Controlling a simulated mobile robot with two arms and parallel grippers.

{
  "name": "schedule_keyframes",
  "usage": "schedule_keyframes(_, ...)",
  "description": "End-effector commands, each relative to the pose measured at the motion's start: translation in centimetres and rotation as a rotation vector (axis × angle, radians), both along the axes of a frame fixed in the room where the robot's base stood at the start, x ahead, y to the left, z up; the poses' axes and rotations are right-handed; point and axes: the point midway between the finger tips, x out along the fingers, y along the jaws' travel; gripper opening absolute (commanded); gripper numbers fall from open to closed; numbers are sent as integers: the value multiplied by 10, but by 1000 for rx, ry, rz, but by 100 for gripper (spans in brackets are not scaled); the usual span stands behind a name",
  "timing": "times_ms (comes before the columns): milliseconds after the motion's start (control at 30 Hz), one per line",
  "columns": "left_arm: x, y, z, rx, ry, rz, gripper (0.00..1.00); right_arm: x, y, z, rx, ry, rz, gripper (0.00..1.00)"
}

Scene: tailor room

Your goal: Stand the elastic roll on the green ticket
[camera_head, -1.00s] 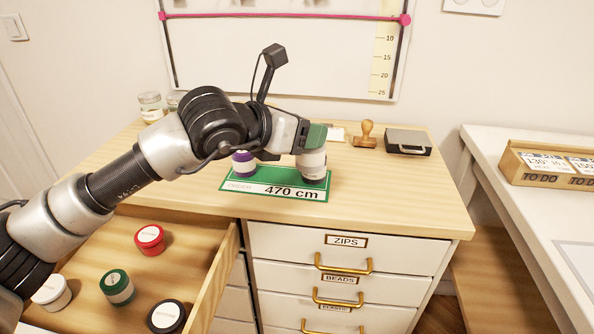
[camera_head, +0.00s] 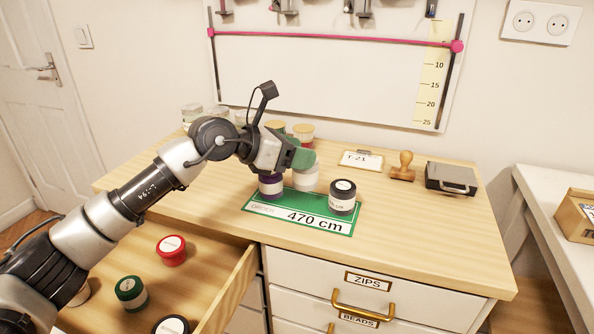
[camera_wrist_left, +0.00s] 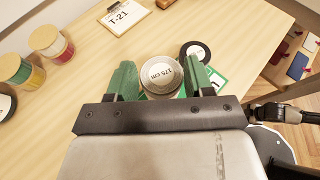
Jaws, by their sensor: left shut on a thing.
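The green ticket (camera_head: 266,208), marked 470 cm, lies flat on the wooden dresser top. A purple roll (camera_head: 270,187) stands on its left part and a black-topped roll (camera_head: 343,198) on its right part. My left gripper (camera_head: 302,160) is shut on a white elastic roll (camera_head: 306,180), held upright between these two. In the left wrist view this roll (camera_wrist_left: 160,76) shows a 175 cm label between the green fingers, with the black-topped roll (camera_wrist_left: 196,51) close beside it. I cannot tell whether the held roll's base touches the ticket. My right gripper is not in view.
An open drawer at lower left holds a red roll (camera_head: 172,250), a green roll (camera_head: 131,292) and others. Several rolls and jars stand at the back behind my arm. A T-21 card (camera_head: 361,160), a wooden stamp (camera_head: 403,167) and a grey case (camera_head: 451,178) lie at back right.

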Motion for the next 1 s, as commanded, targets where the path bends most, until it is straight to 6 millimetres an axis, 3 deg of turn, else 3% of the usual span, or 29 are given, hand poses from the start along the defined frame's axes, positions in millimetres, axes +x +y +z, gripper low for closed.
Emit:
schedule_keyframes(300, 0, 1, -39, 1, 3, 0, 29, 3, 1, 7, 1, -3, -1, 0)
schedule_keyframes(667, 0, 0, -42, 0, 0, 0, 29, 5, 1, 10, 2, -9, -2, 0)
schedule_keyframes(700, 0, 0, -41, 1, 0, 0, 58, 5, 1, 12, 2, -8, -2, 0)
schedule_keyframes(800, 0, 0, -41, 1, 0, 0, 74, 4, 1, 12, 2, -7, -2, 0)
schedule_keyframes(833, 0, 0, -41, 1, 0, 0, 78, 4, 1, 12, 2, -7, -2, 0)
schedule_keyframes(1000, 0, 0, -41, 1, 1, -1, 78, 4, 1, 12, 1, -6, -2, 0)
